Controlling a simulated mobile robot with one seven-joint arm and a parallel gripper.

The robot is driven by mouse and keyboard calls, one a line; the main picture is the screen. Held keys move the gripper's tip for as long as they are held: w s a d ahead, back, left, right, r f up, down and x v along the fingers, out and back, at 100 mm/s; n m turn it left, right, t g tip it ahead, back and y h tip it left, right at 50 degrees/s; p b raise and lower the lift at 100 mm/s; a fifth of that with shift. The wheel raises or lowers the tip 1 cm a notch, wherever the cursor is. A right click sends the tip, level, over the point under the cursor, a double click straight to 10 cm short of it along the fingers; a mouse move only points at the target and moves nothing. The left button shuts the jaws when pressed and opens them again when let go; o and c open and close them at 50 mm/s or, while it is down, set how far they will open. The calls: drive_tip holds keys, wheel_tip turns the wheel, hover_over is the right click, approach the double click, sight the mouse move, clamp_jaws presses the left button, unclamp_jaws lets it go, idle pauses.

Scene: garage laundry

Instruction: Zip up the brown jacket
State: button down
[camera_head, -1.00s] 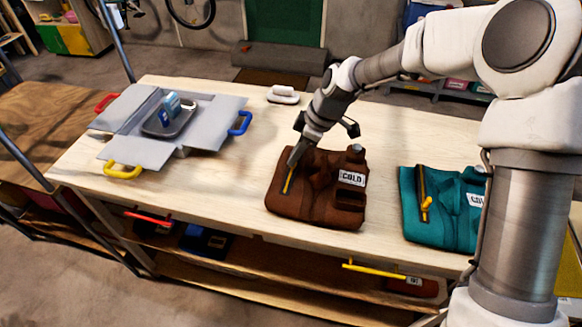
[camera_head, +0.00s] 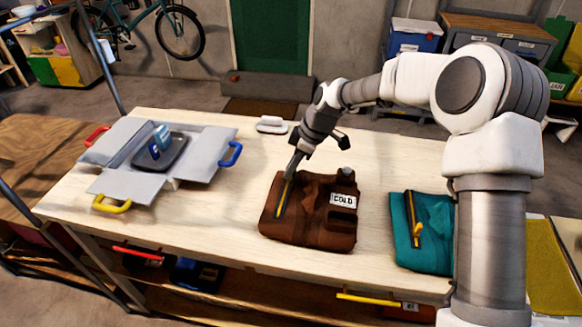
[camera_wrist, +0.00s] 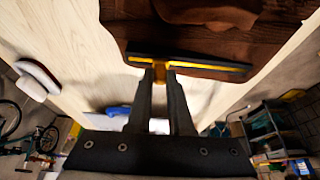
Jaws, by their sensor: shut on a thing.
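The brown jacket (camera_head: 310,225) lies folded on the pale wooden table, with a white "COLD" label on its right part. It fills the top of the wrist view (camera_wrist: 215,40). A dark zipper strip with a yellow line (camera_head: 281,205) runs along its left part; in the wrist view the strip (camera_wrist: 225,68) lies crosswise. My gripper (camera_head: 289,177) is at the far end of the visible yellow line. In the wrist view my gripper (camera_wrist: 160,72) is shut on the yellow zipper pull (camera_wrist: 160,68), nearer the strip's left end. The fingers hide part of the pull.
A teal jacket (camera_head: 435,250) with its own yellow zipper pull lies to the right, partly behind my arm. A grey open box (camera_head: 110,185) with coloured handles stands at the left. A white brush-like object (camera_head: 271,125) lies at the back. The table between box and jacket is clear.

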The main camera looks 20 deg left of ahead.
idle(0.6)
drive_tip(key=c, duration=0.8)
unclamp_jaws()
drive_tip(key=shift+r, duration=0.1)
drive_tip(key=p+v, duration=0.1)
drive_tip(key=v, duration=1.6)
drive_tip(key=shift+r, duration=0.2)
